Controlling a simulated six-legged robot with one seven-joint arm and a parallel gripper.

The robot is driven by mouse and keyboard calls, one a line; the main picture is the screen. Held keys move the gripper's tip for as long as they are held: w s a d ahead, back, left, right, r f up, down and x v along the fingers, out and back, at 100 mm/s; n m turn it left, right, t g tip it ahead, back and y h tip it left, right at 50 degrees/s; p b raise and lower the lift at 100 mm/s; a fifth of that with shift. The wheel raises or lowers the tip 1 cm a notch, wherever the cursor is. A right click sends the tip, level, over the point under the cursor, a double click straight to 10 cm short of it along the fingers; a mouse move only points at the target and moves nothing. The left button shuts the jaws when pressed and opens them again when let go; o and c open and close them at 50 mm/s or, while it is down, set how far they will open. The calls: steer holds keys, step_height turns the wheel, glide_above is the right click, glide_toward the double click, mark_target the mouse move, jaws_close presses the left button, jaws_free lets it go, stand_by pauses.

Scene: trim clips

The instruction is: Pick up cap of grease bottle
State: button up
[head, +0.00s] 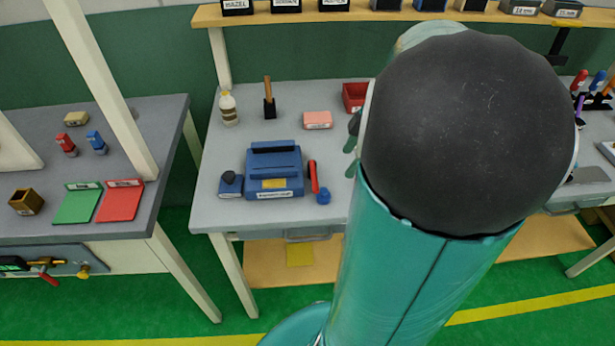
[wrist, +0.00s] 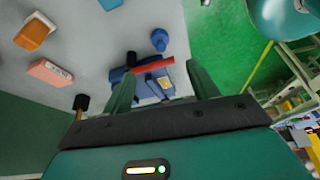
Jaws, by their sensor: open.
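The grease bottle seems to be the pale bottle (head: 229,109) standing upright at the back left of the middle bench in the head view. Its yellowish cap (head: 225,93) sits on top. I cannot make out the bottle or cap in the wrist view. My gripper (wrist: 163,90) is open, with its two green fingers apart and nothing visibly between them. In the head view, its green fingers (head: 353,141) show at the left edge of my arm, to the right of the bottle and well apart from it. My arm hides the rest of the gripper there.
A blue fixture (head: 273,171) with a red handle (head: 314,177) stands at the bench front. A brush-like tool (head: 269,98), a pink block (head: 317,120) and a red bin (head: 355,96) stand right of the bottle. A shelf (head: 290,17) runs behind. A left bench holds coloured mats (head: 77,204).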

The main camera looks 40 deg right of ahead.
mark_target(323, 194)
steer(key=x, duration=1.3)
steer(key=shift+f, duration=0.15)
steer(key=c, duration=1)
